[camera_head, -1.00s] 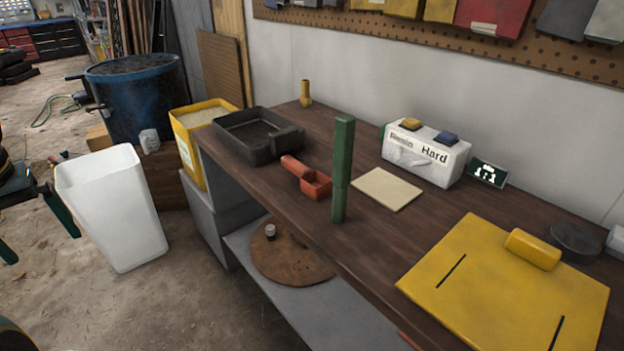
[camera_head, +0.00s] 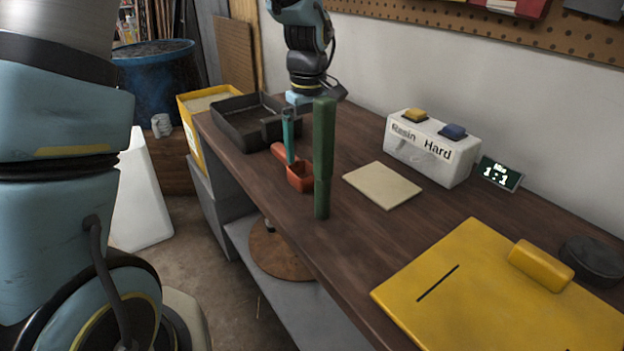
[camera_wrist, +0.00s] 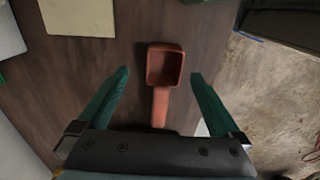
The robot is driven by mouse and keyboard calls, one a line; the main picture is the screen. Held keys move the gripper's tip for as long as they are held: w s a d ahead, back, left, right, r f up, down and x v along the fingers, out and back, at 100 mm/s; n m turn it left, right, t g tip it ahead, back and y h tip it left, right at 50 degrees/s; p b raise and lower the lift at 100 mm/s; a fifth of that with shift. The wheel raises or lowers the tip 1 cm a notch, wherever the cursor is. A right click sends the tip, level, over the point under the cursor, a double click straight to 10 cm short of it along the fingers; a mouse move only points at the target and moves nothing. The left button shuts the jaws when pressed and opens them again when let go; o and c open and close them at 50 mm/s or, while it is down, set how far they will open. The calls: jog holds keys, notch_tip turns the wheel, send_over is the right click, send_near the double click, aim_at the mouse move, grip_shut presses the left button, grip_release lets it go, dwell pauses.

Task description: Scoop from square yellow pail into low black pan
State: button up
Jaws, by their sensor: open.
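The square yellow pail (camera_head: 188,112) stands at the bench's far left end with pale grainy material inside. The low black pan (camera_head: 245,136) sits on the bench beside it. An orange-red scoop (camera_head: 300,178) lies on the bench, right of the pan. In the wrist view the scoop (camera_wrist: 163,66) shows its square bowl ahead and its handle running back between my fingers. My gripper (camera_wrist: 160,77) is open above the scoop, one teal finger on each side of the handle.
A beige pad (camera_head: 382,186), white button box (camera_head: 432,150), small display (camera_head: 499,174) and yellow board (camera_head: 460,290) lie to the right. A blue barrel (camera_head: 155,85) stands behind left.

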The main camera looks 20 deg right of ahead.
aim_at(305, 170)
jog(key=shift+f, duration=0.9)
jog(key=shift+w+a+f+p, duration=0.15)
jog(key=shift+f+p, duration=0.2)
jog(key=shift+f, duration=0.55)
jog(key=shift+s+a+f+p, duration=0.1)
jog(key=shift+f+p, duration=0.2)
jog(key=shift+f, duration=0.6)
jog(key=shift+w+a+f+p, duration=0.15)
jog(key=shift+f+p, duration=0.2)
jog(key=shift+f, duration=0.55)
grip_shut()
jog(key=shift+r, duration=0.1)
